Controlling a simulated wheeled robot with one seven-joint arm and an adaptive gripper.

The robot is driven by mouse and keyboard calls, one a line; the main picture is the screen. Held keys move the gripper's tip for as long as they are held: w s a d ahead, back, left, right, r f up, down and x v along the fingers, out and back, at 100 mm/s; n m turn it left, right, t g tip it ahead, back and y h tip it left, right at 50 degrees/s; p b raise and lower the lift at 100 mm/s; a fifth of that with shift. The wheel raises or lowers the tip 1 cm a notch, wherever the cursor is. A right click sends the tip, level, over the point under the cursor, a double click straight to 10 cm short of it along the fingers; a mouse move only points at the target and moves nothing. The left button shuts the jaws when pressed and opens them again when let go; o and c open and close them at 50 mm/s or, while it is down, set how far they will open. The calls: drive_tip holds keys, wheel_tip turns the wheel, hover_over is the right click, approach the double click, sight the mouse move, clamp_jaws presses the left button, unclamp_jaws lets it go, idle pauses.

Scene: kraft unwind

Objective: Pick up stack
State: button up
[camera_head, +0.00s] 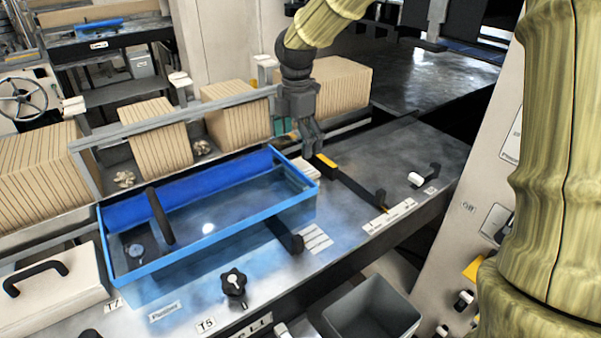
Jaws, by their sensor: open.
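Several brown kraft stacks stand in a row along the back of the machine: a wide one at the far left (40,185), a narrow one (158,138), another narrow one (238,116) and a wide one at the right (335,82). My gripper (313,150) points down in front of the right stack, beyond the right back corner of the blue-framed box. Its jaws are open, and I see nothing held between them. My gripper and wrist hide the left part of the right stack. I cannot tell whether the fingers touch anything.
A blue-framed box with clear sides (205,238) stands in front of the stacks. A metal rail (185,117) runs along them. Black handles and a knob (234,283) stick up from the metal deck (350,240). A grey bin (372,312) is below the front edge.

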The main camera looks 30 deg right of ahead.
sight(299, 167)
drive_tip(key=shift+w+f, duration=0.15)
drive_tip(key=shift+f, duration=0.75)
drive_tip(key=shift+s+d+f+p, duration=0.1)
drive_tip(key=shift+s+f+p, duration=0.1)
drive_tip(key=shift+f+p, duration=0.15)
drive_tip(key=shift+s+f+p, duration=0.15)
drive_tip(key=shift+f+p, duration=0.3)
drive_tip(key=shift+f, duration=0.75)
drive_tip(key=shift+s+f+p, duration=0.15)
drive_tip(key=shift+f+p, duration=0.3)
drive_tip(key=shift+f, duration=0.7)
drive_tip(key=c, duration=1)
